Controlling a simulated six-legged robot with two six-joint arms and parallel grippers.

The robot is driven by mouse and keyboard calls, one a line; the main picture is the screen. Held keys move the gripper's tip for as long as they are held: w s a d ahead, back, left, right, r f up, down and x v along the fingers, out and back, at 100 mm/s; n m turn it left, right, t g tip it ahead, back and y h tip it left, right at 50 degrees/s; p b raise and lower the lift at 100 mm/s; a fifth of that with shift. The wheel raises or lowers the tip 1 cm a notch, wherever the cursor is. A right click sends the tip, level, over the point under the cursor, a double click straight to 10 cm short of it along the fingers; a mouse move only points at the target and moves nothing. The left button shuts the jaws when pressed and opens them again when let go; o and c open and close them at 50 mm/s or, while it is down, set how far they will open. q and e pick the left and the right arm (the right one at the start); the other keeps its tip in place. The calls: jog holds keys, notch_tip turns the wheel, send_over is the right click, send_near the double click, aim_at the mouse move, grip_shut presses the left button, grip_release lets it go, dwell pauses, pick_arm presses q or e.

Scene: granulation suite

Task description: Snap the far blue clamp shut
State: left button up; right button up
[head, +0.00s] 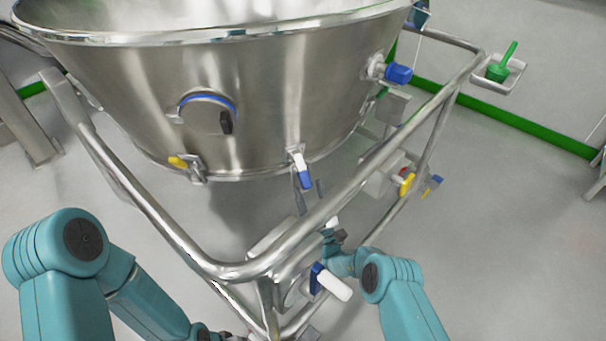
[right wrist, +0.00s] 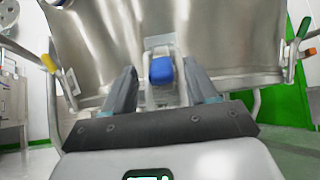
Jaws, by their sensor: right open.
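A blue-tipped clamp (head: 305,179) with a pale lever sits on the lower rim of the steel bowl (head: 270,90). Its blue end hangs down; whether it is latched is not clear. My right gripper (head: 309,187) is open, its dark fingers just below and around the blue tip. In the right wrist view the blue tip (right wrist: 162,71) shows between the two spread fingers (right wrist: 160,84), with a gap on each side. My left gripper (head: 210,334) is at the bottom edge, mostly cut off and far from the clamp.
A steel tube frame (head: 215,262) surrounds the bowl, close to my right arm. A yellow-tipped clamp (head: 178,162) is left on the rim. A blue-knobbed port (head: 398,74) is at right. A white-and-blue handle (head: 331,283) is near my right wrist. Open floor (head: 510,230) lies right.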

aim_at(303, 172)
jog(key=b+x, duration=0.1)
jog(key=x, duration=0.4)
jog(key=shift+w+a+r, duration=0.15)
jog(key=shift+w+r, duration=0.1)
jog(key=shift+r, duration=0.05)
